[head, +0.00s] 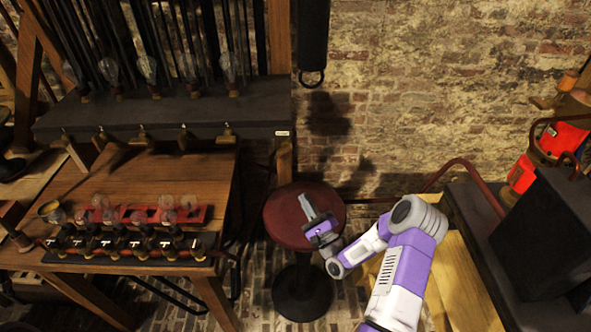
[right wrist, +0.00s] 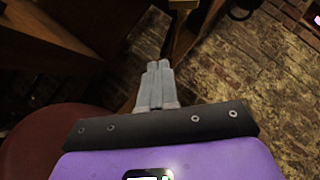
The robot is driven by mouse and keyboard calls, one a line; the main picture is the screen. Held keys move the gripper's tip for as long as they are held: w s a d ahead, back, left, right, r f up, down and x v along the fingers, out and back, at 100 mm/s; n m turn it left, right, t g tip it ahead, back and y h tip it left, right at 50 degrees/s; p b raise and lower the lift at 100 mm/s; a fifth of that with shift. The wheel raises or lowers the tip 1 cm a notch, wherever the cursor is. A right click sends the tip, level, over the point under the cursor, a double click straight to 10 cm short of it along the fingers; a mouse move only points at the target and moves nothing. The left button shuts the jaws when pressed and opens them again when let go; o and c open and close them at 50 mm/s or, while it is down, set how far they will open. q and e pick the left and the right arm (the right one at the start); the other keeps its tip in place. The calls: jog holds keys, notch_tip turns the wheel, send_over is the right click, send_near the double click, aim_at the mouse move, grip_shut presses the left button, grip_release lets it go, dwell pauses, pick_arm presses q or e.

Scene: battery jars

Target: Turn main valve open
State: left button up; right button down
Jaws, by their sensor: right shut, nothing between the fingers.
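My right gripper (head: 309,204) is shut and empty, with its two grey fingers together, over the round dark-red stool (head: 277,226) in the head view. In the right wrist view the closed fingers (right wrist: 157,82) point toward a wooden post (right wrist: 184,40). I cannot tell for certain which part is the main valve. Small brass fittings (head: 142,134) line the front edge of a dark shelf (head: 250,115) at the left. Brass parts (head: 545,103) and red pieces (head: 521,174) show at the far right. The gripper touches none of these. My left gripper is not in view.
A wooden table (head: 160,180) at the left holds a red tray (head: 205,215) with glass bulbs and a row of black-topped fittings (head: 110,241). A dark box (head: 545,230) stands at the right. A brick wall (head: 430,90) is behind; brick floor shows around the stool.

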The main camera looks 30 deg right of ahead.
jog(key=s+d+r+m+t, duration=0.2)
send_near(290, 149)
jog(key=w+d, duration=0.2)
jog(key=w, duration=0.3)
jog(key=shift+w+a+r+b, duration=0.2)
jog(key=shift+a+r, duration=0.2)
jog(key=shift+r, duration=0.2)
jog(key=shift+w+a+r+b, duration=0.1)
jog(key=shift+w+a+r, duration=0.25)
jog(key=shift+r, duration=0.3)
jog(key=shift+s+d+r+n+g+y+p, duration=0.15)
jog(key=shift+n+g+y, duration=0.1)
jog(key=shift+n, duration=0.3)
jog(key=shift+a+r+n+g+y+p, duration=0.1)
jog(key=shift+n+g+y+p, duration=0.15)
jog(key=shift+n, duration=0.35)
jog(key=shift+s+d+r+n+g+y+p, duration=0.1)
jog(key=shift+n+g+y, duration=0.15)
jog(key=shift+n, duration=0.3)
